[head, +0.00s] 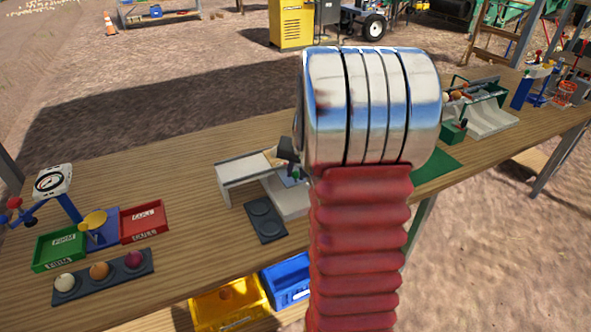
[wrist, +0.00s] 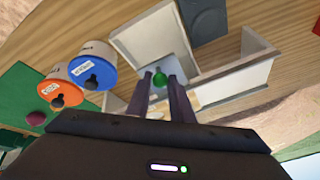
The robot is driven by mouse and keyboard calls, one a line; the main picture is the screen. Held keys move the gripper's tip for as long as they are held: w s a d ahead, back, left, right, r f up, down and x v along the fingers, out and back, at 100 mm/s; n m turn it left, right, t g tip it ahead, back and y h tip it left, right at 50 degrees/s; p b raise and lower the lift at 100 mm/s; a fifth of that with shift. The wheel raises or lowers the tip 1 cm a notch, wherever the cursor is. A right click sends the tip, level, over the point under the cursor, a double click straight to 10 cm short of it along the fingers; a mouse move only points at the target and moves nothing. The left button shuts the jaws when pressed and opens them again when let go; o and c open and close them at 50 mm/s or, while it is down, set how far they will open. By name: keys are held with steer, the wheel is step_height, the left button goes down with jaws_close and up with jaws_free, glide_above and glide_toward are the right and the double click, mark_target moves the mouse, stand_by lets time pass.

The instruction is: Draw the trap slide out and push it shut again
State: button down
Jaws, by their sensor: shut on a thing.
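The trap slide (wrist: 181,70) shows in the wrist view as a pale plate with a green knob (wrist: 160,81). It sits at the white chute unit (wrist: 138,38) on the wooden bench. My gripper (wrist: 160,77) is shut on the green knob, one dark finger on each side. In the head view my gripper (head: 289,158) reaches down at the chute unit (head: 240,174), and the green knob (head: 295,174) shows just below the fingers. My arm hides the right part of the unit there. I cannot tell how far out the slide is.
A dark plate with two round recesses (head: 265,220) lies in front of the unit. An orange pot (wrist: 61,87) and a blue pot (wrist: 92,68) stand close by. Green (head: 60,248) and red (head: 143,221) trays are at the left. Yellow (head: 230,303) and blue (head: 287,280) bins sit below the bench.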

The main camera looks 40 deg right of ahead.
steer(key=shift+s+a, duration=0.15)
steer(key=shift+s, duration=0.45)
steer(key=shift+s+a, duration=0.15)
steer(key=shift+s, duration=0.6)
steer(key=shift+s+a+f, duration=0.1)
steer(key=shift+s+f, duration=0.05)
stand_by(0.9)
steer(key=shift+w+d, duration=0.4)
steer(key=shift+w, duration=1)
steer(key=shift+w+d, duration=0.45)
steer(key=shift+w, duration=0.9)
steer(key=shift+w+d, duration=0.4)
steer(key=shift+w, duration=1)
steer(key=c, duration=1.5)
jaws_free()
